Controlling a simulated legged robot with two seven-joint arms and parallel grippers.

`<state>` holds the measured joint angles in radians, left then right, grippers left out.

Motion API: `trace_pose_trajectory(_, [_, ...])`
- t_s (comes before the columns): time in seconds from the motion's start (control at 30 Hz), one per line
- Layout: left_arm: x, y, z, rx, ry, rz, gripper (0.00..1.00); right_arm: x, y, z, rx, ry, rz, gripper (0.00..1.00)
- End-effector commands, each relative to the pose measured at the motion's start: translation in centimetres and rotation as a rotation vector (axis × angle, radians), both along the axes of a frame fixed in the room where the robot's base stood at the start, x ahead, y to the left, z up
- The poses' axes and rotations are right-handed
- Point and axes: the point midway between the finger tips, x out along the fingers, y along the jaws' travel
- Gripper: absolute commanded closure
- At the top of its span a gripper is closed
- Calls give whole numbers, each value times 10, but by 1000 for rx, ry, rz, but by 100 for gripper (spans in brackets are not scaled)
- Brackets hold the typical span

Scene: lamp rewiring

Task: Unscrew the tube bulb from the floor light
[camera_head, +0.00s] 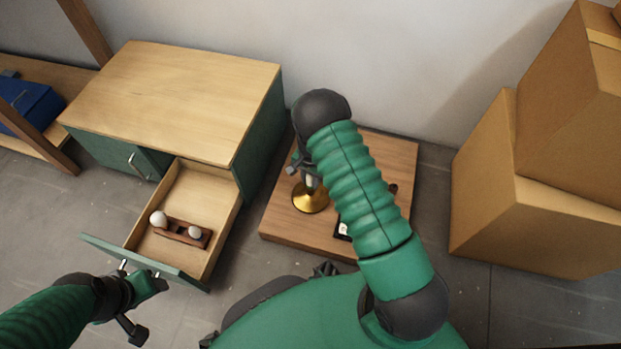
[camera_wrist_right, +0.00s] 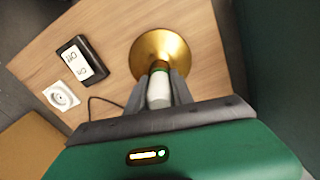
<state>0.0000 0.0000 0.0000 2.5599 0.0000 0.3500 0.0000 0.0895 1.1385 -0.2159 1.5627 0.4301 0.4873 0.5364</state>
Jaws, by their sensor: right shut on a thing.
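The floor light's round brass base (camera_head: 311,201) stands on a wooden board; in the right wrist view the brass base (camera_wrist_right: 166,48) flares out beyond my fingers. The white tube bulb (camera_wrist_right: 159,91) sits upright at its middle, with a green band by the socket. My right gripper (camera_head: 306,168) is shut on the tube bulb from above; in the right wrist view its dark fingers (camera_wrist_right: 158,88) lie on both sides of it. My left gripper (camera_head: 148,303) is near the open drawer's front, and its jaw opening is unclear.
A black switch (camera_wrist_right: 82,62) and a white socket (camera_wrist_right: 62,97) lie on the wooden board (camera_head: 282,224). Cardboard boxes (camera_head: 500,215) stand at right, a cabinet (camera_head: 185,90) at left.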

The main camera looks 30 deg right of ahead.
Motion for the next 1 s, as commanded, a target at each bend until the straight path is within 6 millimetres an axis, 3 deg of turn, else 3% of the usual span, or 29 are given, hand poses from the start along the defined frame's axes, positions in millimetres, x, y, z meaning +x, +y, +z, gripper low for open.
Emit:
trace_pose_trajectory(0.13, [0, 0, 7, 0, 0, 0, 44, 0, -1, 3, 1, -2, 108, 100])
trace_pose_trajectory(0.3, [0, 0, 24, 0, 0, 0, 44, 0, -1, 5, 2, -2, 554, 100])
trace_pose_trajectory(0.37, [0, 0, 25, 0, 0, 0, 44, 0, -1, 3, 1, -3, 653, 100])
trace_pose_trajectory(0.7, [0, 0, 27, 0, 0, 0, 44, 0, -1, 2, 0, -3, 757, 100])
trace_pose_trajectory(0.9, [0, 0, 44, 0, 0, 0, 44, 0, -2, 4, 1, -4, 1263, 100])
trace_pose_trajectory(1.0, [0, 0, 44, 0, 0, 0, 44, 0, -2, 3, -1, -4, 1390, 100])
